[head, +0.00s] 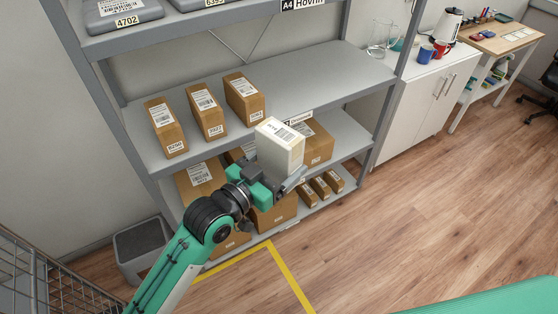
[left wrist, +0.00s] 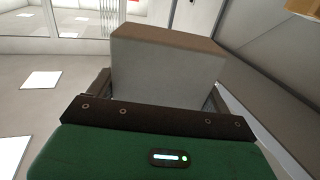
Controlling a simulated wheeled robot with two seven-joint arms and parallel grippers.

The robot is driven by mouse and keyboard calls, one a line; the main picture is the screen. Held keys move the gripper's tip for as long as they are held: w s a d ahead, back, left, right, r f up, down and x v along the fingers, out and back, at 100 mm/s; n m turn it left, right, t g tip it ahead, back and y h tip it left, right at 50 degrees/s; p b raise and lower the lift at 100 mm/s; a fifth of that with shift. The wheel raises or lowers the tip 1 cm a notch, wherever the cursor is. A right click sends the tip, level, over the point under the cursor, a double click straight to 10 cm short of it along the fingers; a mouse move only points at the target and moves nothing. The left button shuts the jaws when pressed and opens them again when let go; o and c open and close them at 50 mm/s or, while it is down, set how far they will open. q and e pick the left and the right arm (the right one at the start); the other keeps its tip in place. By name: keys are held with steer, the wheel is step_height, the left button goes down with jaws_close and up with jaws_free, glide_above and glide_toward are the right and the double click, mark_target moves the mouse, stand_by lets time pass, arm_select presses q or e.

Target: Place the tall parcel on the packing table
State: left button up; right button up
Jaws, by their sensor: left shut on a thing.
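A white parcel (head: 280,146) with a printed label on top is held in my left gripper (head: 276,182), in front of the shelf rack. In the left wrist view, the parcel (left wrist: 165,70) stands between the two fingers, its pale face toward the camera and a brownish face on top. The left gripper (left wrist: 160,95) is shut on it. I cannot tell for sure that this is the tall parcel. I cannot make out a packing table for certain. My right gripper is not in view.
The grey shelf rack (head: 325,72) holds several brown boxes (head: 207,111). A white cabinet (head: 425,95) and a wooden-topped table (head: 497,40) stand at the back right. The wood floor (head: 400,220) is clear.

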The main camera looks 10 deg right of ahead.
arm_select(q)
steer(key=shift+a+r, duration=0.1)
steer(key=shift+a, duration=0.2)
steer(key=s+a+f+n+t+y, duration=0.1)
steer(key=a+f+n+t+y, duration=0.1)
steer(key=a, duration=0.7)
steer(key=s+a+f+n+t+y, duration=0.2)
steer(key=a+f+n+y, duration=0.1)
steer(key=a+y, duration=0.4)
steer(key=s+a+f+n+t+y, duration=0.1)
steer(key=a+n+y, duration=0.4)
steer(key=a, duration=0.6)
step_height(320, 180, down, 2)
steer(key=shift+s+f+t, duration=0.1)
steer(key=shift+s+t, duration=0.3)
steer(key=shift+t, duration=0.4)
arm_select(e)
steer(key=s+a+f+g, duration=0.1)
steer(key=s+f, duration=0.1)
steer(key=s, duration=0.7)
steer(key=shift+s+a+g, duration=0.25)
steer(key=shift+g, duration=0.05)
